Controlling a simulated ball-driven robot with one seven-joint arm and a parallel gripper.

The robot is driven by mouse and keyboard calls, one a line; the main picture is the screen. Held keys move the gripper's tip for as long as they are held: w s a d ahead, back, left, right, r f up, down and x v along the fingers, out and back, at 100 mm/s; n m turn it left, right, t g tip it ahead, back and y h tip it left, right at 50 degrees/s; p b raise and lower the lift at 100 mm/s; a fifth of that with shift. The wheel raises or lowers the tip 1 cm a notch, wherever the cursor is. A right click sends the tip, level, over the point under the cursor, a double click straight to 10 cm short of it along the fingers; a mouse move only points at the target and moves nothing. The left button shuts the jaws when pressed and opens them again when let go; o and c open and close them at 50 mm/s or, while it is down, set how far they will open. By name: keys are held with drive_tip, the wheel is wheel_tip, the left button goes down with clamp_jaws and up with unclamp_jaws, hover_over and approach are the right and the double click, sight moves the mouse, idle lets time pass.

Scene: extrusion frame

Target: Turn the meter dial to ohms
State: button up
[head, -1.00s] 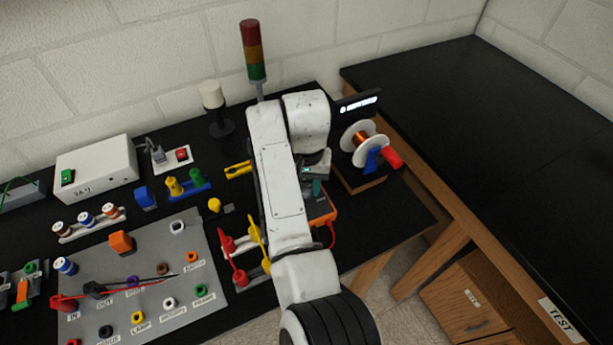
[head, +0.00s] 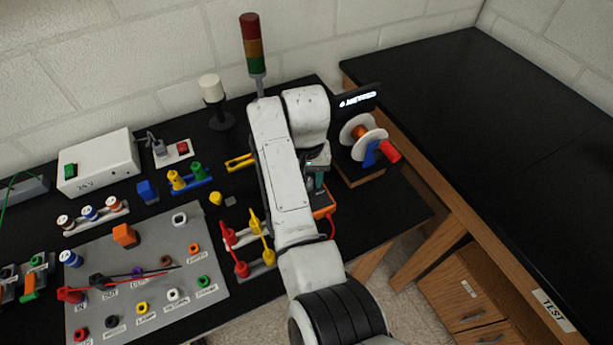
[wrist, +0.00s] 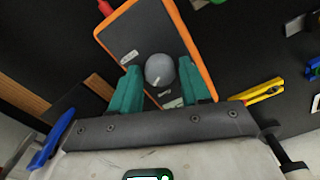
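The meter (wrist: 150,30) is a dark grey case with an orange border, lying on the black bench. Its round grey dial (wrist: 159,69) shows in the wrist view, with a small light mark near its lower edge. Small white labels sit around the dial, too small to read. My gripper (wrist: 158,75) has two teal fingers, one on each side of the dial, with the dial between them. A narrow gap seems to show at each side; I cannot tell if either finger touches. In the head view, my arm mostly hides the meter (head: 325,211), with only an orange edge showing.
A wire spool stand (head: 361,178) stands just right of the meter. Red and yellow test leads (head: 240,268) lie to its left, beside the grey socket panel (head: 215,285). A yellow clip (wrist: 262,91) lies right of my gripper in the wrist view.

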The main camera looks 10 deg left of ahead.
drive_tip(key=shift+o, duration=1.2)
wheel_tip(320, 180, up, 11)
drive_tip(key=shift+f, duration=0.15)
